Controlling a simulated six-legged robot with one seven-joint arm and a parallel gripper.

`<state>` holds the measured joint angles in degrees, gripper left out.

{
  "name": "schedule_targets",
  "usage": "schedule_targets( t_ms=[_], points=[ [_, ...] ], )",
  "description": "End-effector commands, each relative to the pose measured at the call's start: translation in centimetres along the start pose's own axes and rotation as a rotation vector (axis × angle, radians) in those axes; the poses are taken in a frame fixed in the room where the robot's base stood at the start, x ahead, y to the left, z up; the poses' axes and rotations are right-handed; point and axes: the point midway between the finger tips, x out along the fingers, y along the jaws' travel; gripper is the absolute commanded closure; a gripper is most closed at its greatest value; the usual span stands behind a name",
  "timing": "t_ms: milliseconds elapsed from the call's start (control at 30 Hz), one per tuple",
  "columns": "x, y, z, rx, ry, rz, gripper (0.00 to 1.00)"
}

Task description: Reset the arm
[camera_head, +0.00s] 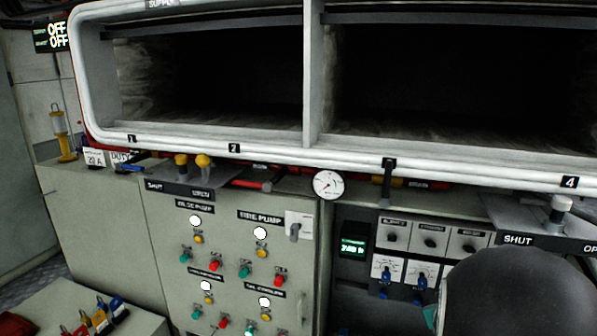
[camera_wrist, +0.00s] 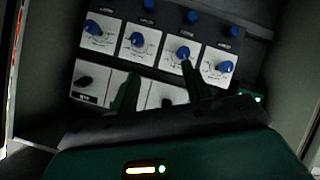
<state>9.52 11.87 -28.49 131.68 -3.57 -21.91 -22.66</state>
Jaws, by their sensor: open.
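My gripper (camera_wrist: 158,95) shows in the wrist view with its two dark fingers spread apart and nothing between them. It faces a panel (camera_wrist: 165,70) with a row of blue knobs on white plates. The fingertips overlap the lower part of the panel in the picture; I cannot tell whether they touch it. In the head view, a dark rounded part of my arm covers the lower right corner and hides part of the switch panel (camera_head: 432,240) there. My gripper's fingers do not show in the head view.
A grey cabinet (camera_head: 165,232) carries lamps and red and green buttons. Above it is a white-framed opening (camera_head: 313,80) with two dark bays. A round gauge (camera_head: 328,184) and valve handles line the ledge. A yellow lamp (camera_head: 60,135) stands at left.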

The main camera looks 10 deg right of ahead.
Motion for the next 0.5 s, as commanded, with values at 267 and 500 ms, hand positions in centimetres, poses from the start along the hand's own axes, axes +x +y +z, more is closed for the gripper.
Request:
schedule_targets(
  t_ms=[267, 500],
  points=[
    [-9.9, -7.9, -5.1, 0.128, -0.080, -0.270, 0.52],
    [-20.4, -13.1, -6.3, 0.137, -0.178, -0.461, 0.52]
  ],
)
